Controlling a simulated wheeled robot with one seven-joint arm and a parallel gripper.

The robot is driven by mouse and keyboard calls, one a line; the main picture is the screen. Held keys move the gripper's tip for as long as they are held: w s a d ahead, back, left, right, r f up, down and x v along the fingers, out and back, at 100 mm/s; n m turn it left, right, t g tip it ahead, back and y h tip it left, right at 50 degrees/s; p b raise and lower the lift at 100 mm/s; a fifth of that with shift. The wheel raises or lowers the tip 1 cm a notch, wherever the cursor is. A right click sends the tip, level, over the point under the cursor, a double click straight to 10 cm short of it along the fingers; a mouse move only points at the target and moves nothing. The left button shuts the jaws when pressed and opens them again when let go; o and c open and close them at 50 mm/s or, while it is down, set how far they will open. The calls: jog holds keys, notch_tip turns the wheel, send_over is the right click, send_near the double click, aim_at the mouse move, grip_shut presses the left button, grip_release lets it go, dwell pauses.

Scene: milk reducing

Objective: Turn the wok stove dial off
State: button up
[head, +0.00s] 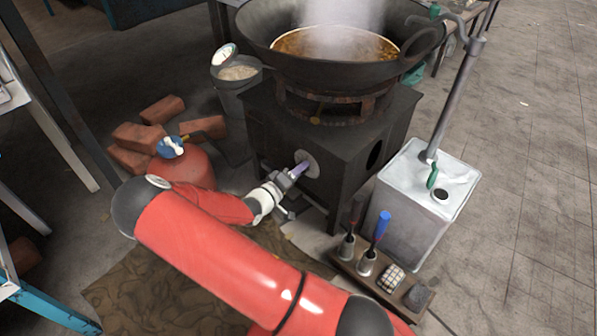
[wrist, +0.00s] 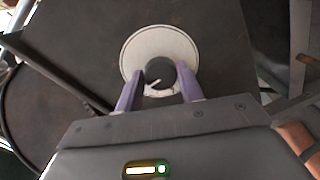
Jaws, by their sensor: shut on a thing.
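The wok stove (head: 330,150) is a dark box with a large black wok (head: 340,70) on top, steaming. Its dial shows in the wrist view as a dark round knob (wrist: 159,71) on a pale round plate (wrist: 150,45). The plate also shows on the stove's front in the head view (head: 311,163). A light pointer line on the knob slants toward the lower right. My gripper (wrist: 160,80) has its two purple fingers on either side of the knob, shut on it. In the head view my gripper (head: 300,170) reaches the plate and hides the knob.
A red gas cylinder (head: 185,168) and several bricks (head: 160,110) lie left of the stove. A white metal canister (head: 422,200) stands to the right. A pot (head: 238,75) is behind left.

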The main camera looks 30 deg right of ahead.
jog(key=o, duration=1)
jog(key=v, duration=0.8)
jog(key=shift+p, duration=0.3)
